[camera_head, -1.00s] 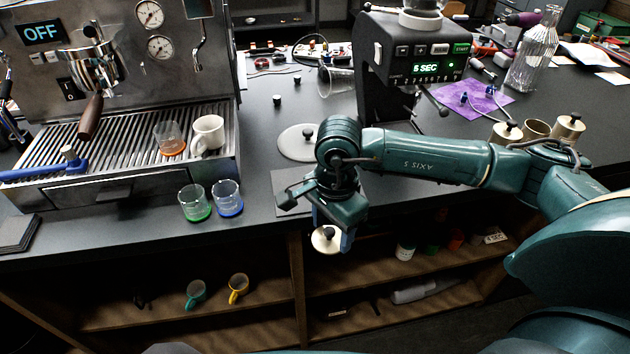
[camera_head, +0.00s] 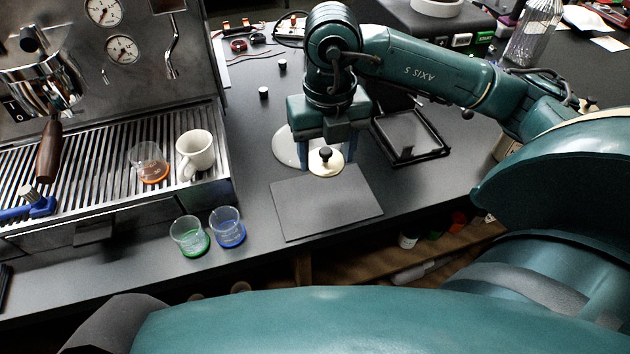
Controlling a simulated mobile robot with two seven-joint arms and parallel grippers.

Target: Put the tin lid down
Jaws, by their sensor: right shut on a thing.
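The tin lid (camera_head: 327,168) is a cream disc with a black knob, at the middle of the head view. My right gripper (camera_head: 327,158) is shut on it, with a blue finger at each side. The lid looks about level, knob up, over the back edge of a flat grey mat (camera_head: 325,207). I cannot tell whether it touches the mat or hangs just above it. My left gripper is not in view.
A pale round disc (camera_head: 285,152) lies behind the gripper. A green-based glass (camera_head: 189,238) and a blue-based glass (camera_head: 228,228) stand left of the mat. The espresso machine's tray (camera_head: 90,185) holds a white cup (camera_head: 196,153). The mat's front is bare.

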